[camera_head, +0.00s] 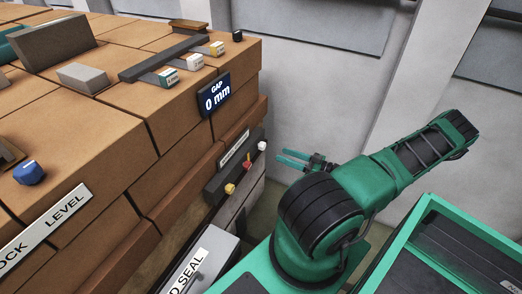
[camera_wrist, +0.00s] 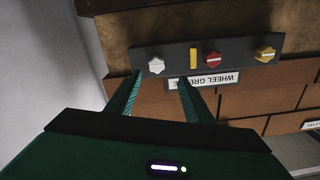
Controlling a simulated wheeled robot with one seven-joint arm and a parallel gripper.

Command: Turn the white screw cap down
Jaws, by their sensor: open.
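The white screw cap (camera_head: 262,146) sits at the right end of a dark panel on the side of the brick stack. It also shows in the wrist view (camera_wrist: 156,65), near the panel's left end there. My gripper (camera_head: 281,156) is open and empty, with its green fingers pointing at the panel. In the head view a gap shows between the fingertips and the cap. In the wrist view the fingertips (camera_wrist: 160,76) lie to the left and right of the cap and slightly below it. The cap's face is in plain view, not covered by the fingers.
The dark panel (camera_wrist: 230,46) also carries a yellow bar (camera_wrist: 194,58), a red knob (camera_wrist: 212,59) and a yellow knob (camera_wrist: 265,54). A "WHEEL GREASE" label (camera_wrist: 205,79) appears upside down below. A "GAP 0 mm" display (camera_head: 214,95) hangs above.

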